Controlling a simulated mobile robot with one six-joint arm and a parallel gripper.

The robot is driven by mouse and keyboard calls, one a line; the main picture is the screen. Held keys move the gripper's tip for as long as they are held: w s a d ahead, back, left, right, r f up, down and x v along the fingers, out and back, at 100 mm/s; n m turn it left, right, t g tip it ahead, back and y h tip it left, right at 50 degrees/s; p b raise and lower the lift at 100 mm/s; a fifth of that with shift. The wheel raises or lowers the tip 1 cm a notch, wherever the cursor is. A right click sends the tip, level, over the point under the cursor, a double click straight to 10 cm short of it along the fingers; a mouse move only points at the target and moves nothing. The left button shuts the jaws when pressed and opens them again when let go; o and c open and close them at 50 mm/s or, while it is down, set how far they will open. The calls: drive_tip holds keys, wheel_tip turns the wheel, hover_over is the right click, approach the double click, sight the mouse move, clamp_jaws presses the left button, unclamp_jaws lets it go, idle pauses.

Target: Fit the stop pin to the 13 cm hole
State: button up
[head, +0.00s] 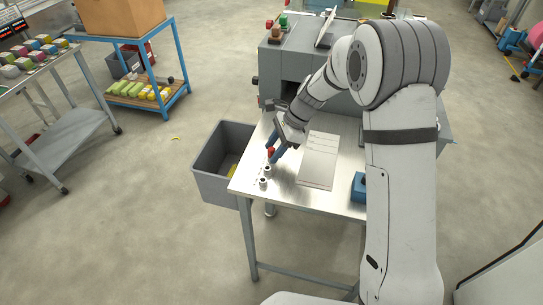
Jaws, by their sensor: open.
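The stop pin, with a red top (270,152), stands near the left edge of the metal table (320,195). Two pale round hole collars, a nearer one (263,183) and a farther one (267,169), lie in a row in front of it. The small marks beside them are too small to read, so I cannot tell which is 13 cm. My gripper (273,149), with blue fingers, is open and pointed down at the red top. I cannot tell whether it touches the pin. The pin's lower part is hard to make out.
A printed sheet (318,160) lies right of the collars, and a blue block (358,188) sits farther right. A grey machine (290,72) stands behind the table. A grey bin (212,178) is on the floor to the left. The table's front is clear.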

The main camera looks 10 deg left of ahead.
drive_tip(key=v, duration=0.8)
drive_tip(key=shift+b, duration=0.35)
drive_tip(key=s+d+r+n+t+h, duration=0.25)
drive_tip(key=s+d+r+n, duration=0.45)
drive_tip(key=s+d, duration=0.4)
drive_tip(key=s+d+n+t+h, duration=0.3)
drive_tip(key=s+d+n, duration=0.3)
drive_tip(key=s+d, duration=0.5)
drive_tip(key=s+r, duration=0.1)
drive_tip(key=s, duration=0.2)
drive_tip(key=shift+d, duration=0.3)
